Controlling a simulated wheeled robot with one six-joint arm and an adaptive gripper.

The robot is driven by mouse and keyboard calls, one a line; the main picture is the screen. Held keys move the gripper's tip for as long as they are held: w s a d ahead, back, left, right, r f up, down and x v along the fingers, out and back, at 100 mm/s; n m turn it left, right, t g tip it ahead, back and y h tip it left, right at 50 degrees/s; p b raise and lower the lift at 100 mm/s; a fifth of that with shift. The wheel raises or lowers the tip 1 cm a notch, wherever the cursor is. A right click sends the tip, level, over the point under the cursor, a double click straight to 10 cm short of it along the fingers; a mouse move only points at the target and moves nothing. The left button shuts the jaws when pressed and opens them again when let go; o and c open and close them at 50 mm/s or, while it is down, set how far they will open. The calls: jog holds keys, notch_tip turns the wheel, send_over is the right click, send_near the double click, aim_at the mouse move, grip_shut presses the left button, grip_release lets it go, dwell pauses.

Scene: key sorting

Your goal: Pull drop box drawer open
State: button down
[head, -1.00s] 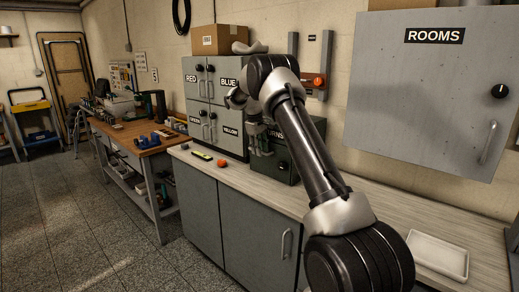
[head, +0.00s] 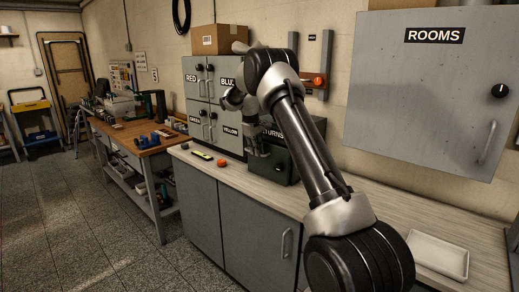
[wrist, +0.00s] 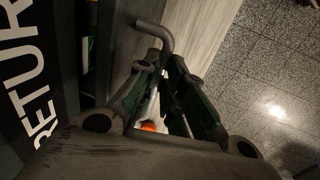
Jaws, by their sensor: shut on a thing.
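The drop box (head: 280,160) is a dark green box lettered RETURNS on the counter, partly hidden behind my arm. In the wrist view its lettered face (wrist: 30,75) fills the left side. A grey bar handle (wrist: 152,30) sticks out past my fingers. My gripper (head: 258,148) is at the front of the box, and in the wrist view my gripper (wrist: 165,80) is shut around the handle. A narrow gap with something green inside shows between the box face and the drawer front, so the drawer appears slightly open.
Lockers (head: 213,105) stand behind to the left, and a white tray (head: 438,256) lies at the right. The floor in front is clear.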

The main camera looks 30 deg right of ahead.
jog(key=s+a, duration=0.3)
jog(key=a, duration=0.6)
jog(key=s+a, duration=0.3)
jog(key=a, duration=0.5)
jog(key=shift+s+a, duration=0.2)
jog(key=shift+a, duration=0.15)
jog(key=c, duration=1.5)
grip_release()
jog(key=r, duration=0.4)
jog(key=a+r, duration=0.1)
jog(key=r, duration=0.3)
jog(key=a+r, duration=0.1)
jog(key=r, duration=0.2)
jog(key=shift+s+a+r, duration=0.1)
jog(key=shift+s+r, duration=0.3)
jog(key=shift+w, duration=0.1)
jog(key=shift+s+d+r+m+t+y, duration=0.5)
jog(key=shift+s+d, duration=0.8)
jog(key=shift+s, duration=5.9)
jog(key=shift+s+d+r+m+t+y, duration=0.15)
jog(key=shift+s+d+r+m+t, duration=0.95)
jog(key=shift+s, duration=6.05)
jog(key=shift+s+d+r+m+t+y, duration=0.35)
jog(key=shift+s+d, duration=1.2)
jog(key=shift+s, duration=5.65)
